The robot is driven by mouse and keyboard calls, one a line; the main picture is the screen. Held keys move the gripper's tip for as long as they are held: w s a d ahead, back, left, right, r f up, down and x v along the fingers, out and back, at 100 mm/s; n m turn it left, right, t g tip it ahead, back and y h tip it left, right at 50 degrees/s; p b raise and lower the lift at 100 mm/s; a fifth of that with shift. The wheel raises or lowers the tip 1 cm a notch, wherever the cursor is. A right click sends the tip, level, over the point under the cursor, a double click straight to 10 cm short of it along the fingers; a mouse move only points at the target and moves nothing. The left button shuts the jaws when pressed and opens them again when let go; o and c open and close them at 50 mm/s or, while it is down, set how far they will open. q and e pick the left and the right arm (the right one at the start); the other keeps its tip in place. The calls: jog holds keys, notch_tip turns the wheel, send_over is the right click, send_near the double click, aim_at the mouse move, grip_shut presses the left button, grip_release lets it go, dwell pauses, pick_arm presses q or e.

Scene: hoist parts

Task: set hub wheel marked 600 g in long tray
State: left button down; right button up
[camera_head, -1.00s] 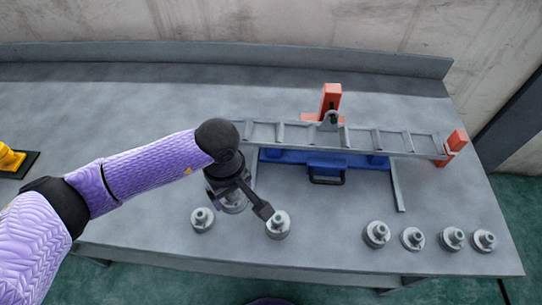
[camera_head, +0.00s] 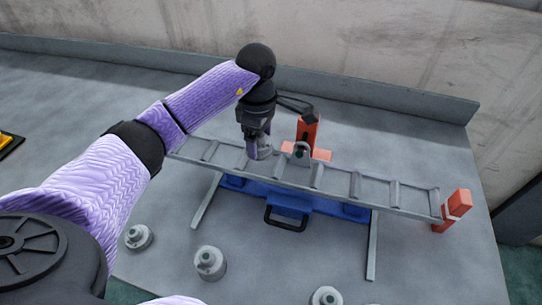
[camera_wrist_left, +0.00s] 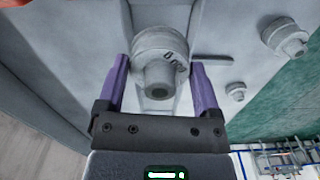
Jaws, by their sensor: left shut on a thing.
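The long tray (camera_head: 335,193) is a grey, ladder-like beam with crosswise dividers, over a blue base. My left gripper (camera_head: 258,146) is shut on a grey stepped hub wheel (camera_head: 265,153) at the left part of the tray, left of its central pivot. In the left wrist view the hub wheel (camera_wrist_left: 160,48) sits between the purple fingers of the gripper (camera_wrist_left: 159,68); a dark marking starting with 6 shows, partly turned away. I cannot tell whether the wheel touches the tray floor. My right gripper is not in view.
Other hub wheels stand on the grey table in front: one at left (camera_head: 138,237), one nearer the middle (camera_head: 209,262), one at the bottom edge (camera_head: 326,297). An orange post (camera_head: 307,132) stands behind the tray, an orange end block (camera_head: 452,210) at its right end.

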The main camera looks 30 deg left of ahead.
aim_at(260, 152)
pick_arm(q)
notch_tip(260, 152, down, 4)
jog(key=shift+f+b, duration=0.1)
jog(key=shift+b, duration=0.3)
jog(key=shift+f, duration=0.15)
grip_release()
notch_tip(260, 152, up, 12)
jog(key=shift+f+p, duration=0.2)
jog(key=shift+p, duration=1.05)
jog(key=shift+r, duration=0.4)
